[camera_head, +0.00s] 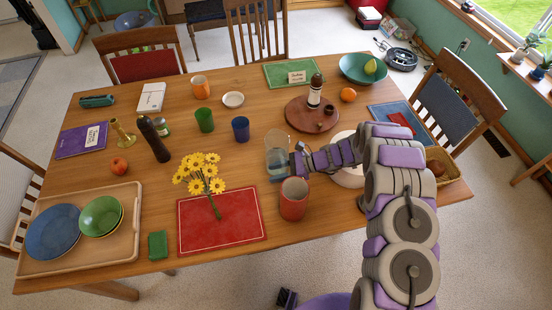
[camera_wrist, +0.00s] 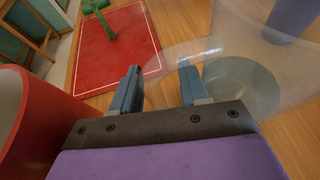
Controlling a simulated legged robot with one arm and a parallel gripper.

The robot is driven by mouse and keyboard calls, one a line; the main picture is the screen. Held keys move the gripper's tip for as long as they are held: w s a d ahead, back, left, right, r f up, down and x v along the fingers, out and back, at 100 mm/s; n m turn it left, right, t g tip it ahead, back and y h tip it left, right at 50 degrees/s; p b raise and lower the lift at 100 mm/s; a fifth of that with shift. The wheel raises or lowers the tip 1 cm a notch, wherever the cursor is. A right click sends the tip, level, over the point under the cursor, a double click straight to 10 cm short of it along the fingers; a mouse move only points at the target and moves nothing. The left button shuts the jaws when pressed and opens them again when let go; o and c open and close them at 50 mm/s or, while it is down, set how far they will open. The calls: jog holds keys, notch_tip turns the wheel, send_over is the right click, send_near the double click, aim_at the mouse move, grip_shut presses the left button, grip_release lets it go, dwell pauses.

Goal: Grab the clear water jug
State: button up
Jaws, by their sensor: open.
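The clear water jug (camera_head: 276,152) stands on the wooden table near its middle, behind the red mug. In the wrist view the see-through jug (camera_wrist: 245,88) fills the right side, with its round base visible on the table. My gripper (camera_head: 294,163) is beside the jug, on its right in the head view.
A red mug (camera_head: 293,203) stands close in front of my gripper; the mug (camera_wrist: 22,125) also looms at left in the wrist view. A red placemat (camera_head: 240,238) with yellow flowers (camera_head: 200,175) lies at front left. A blue cup (camera_head: 240,130) stands behind the jug.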

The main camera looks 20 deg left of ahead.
jog(key=shift+d, duration=0.25)
jog(key=shift+d+r, duration=0.1)
jog(key=shift+d, duration=0.1)
jog(key=c, duration=0.3)
jog(key=shift+a, duration=0.35)
grip_shut()
jog(key=shift+d, duration=0.15)
